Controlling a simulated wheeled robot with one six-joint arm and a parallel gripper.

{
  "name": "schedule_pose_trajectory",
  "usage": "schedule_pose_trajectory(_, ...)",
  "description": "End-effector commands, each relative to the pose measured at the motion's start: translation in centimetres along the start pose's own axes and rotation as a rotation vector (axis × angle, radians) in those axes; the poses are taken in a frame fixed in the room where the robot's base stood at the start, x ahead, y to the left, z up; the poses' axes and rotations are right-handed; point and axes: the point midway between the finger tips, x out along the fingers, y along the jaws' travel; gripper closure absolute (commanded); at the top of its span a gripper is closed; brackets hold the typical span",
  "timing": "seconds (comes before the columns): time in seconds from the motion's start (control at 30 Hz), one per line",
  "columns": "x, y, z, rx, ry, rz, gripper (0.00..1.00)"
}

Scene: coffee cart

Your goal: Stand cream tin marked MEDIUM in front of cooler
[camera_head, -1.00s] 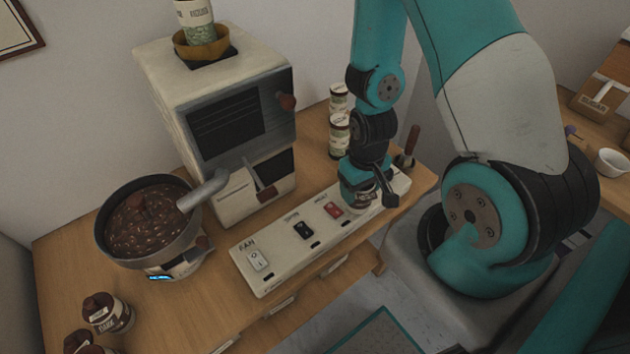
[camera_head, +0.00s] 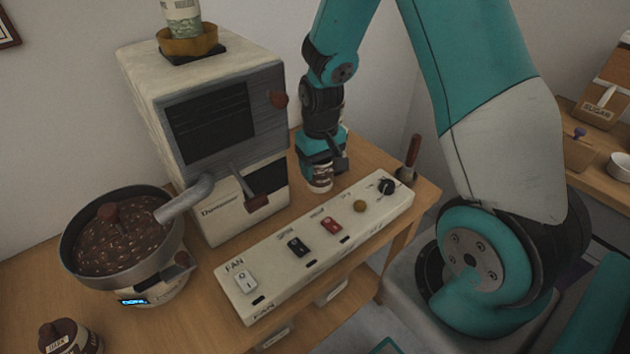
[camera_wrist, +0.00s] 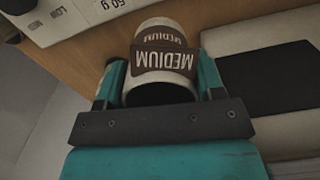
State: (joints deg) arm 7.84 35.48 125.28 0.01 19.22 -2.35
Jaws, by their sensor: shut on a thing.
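The cream tin marked MEDIUM (camera_wrist: 163,60) is between my gripper's fingers in the wrist view, its brown label facing the camera upside down. In the head view my gripper (camera_head: 320,168) points down and is shut on the tin (camera_head: 319,184), behind the switch panel and right of the roaster. I cannot tell whether the tin touches the table. The cooler (camera_head: 68,247), a round grey pan full of brown beans, stands at the left, well apart from my gripper. The table in front of it is partly cut off by the picture's lower edge.
The white roaster (camera_head: 190,95) with its spout (camera_head: 183,200) stands between my gripper and the cooler. The long switch panel (camera_head: 270,280) lies in front of it. A brown-capped tin (camera_head: 62,337) stands at lower left. A dark-handled tool (camera_head: 409,160) stands at the panel's right end.

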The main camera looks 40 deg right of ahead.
Motion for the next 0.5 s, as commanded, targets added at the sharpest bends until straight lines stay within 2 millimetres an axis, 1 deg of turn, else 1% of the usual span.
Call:
schedule_pose_trajectory(0.03, -0.1, -0.1, -1.1, 0.000, 0.002, 0.000, 0.71)
schedule_pose_trajectory(0.1, 0.2, -0.3, -2.1, 0.001, -0.001, 0.000, 0.71)
schedule_pose_trajectory(0.2, 2.1, -0.2, -1.8, 0.001, -0.005, 0.000, 0.71)
schedule_pose_trajectory(0.4, 3.8, -0.2, -1.8, 0.001, -0.002, 0.000, 0.71)
schedule_pose_trajectory(0.5, 5.2, -0.2, -1.7, 0.001, -0.004, 0.000, 0.71)
